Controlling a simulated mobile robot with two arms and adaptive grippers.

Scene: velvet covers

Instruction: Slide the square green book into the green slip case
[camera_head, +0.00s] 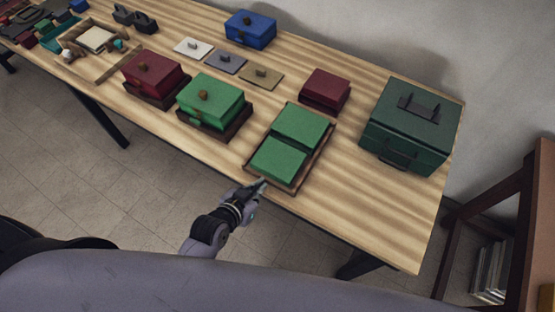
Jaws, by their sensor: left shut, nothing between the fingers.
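Two green square pieces lie end to end in a shallow brown wooden tray (321,155) near the table's front edge. The nearer green piece (278,160) and the farther green piece (303,125) look much alike; I cannot tell surely which is the book and which the slip case. A narrow dark line shows between them. My left gripper (264,184) is shut and empty at the tray's near left corner, close to the nearer piece. I cannot tell whether its tips touch the tray. My right gripper is out of view.
A green knobbed box (220,92) and a dark red knobbed box (153,70) stand left of the tray. A dark red block (325,88) is behind it. A large dark green handled case (425,115) stands right. The front right tabletop is clear.

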